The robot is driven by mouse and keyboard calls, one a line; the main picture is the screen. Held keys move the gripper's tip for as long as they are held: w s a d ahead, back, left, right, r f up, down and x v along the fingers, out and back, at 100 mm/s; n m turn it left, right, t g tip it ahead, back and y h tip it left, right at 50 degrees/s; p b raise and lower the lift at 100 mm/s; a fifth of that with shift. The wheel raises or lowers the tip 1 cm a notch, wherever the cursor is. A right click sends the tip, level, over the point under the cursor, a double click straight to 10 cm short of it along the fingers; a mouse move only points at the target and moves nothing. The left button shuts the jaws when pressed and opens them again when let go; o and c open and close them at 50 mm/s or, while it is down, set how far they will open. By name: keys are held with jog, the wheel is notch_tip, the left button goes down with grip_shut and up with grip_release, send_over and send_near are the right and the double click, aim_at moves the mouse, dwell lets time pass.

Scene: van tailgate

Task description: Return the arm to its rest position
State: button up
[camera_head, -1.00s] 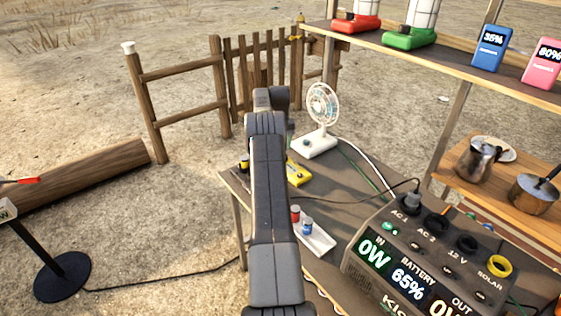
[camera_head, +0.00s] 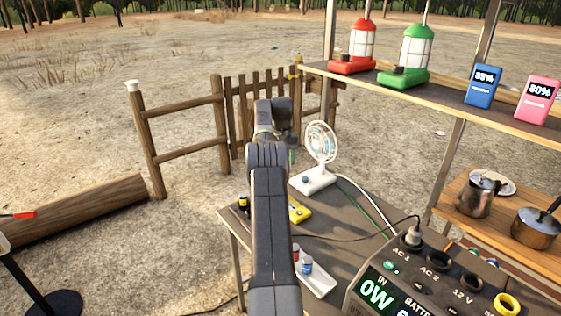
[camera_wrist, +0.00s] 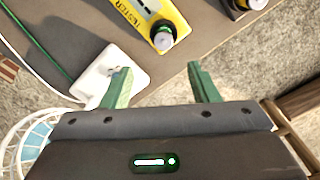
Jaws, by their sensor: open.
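My arm reaches forward from the bottom middle of the head view, bent at its far end over the table (camera_head: 345,240). In the wrist view, my gripper (camera_wrist: 158,82) has two green fingers spread apart, with nothing between them. They hang above the table's edge, near the white base of the fan (camera_wrist: 97,75). The fan (camera_head: 320,150) stands right of my arm's far end in the head view. The arm hides most of the gripper there.
A yellow tester (camera_head: 298,211) and a white tray (camera_head: 316,279) lie close to my arm. A power station (camera_head: 440,285) stands at the right. A shelf (camera_head: 440,90) with lanterns (camera_head: 417,55) hangs over the right side. Open ground lies left, before a wooden fence (camera_head: 185,115).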

jog(key=f, duration=0.9)
jog(key=f+p, duration=0.1)
jog(key=f, duration=0.3)
jog(key=shift+a+f, duration=0.35)
jog(key=shift+r+p, duration=0.45)
jog(key=shift+r, duration=0.05)
jog(key=shift+r, duration=0.1)
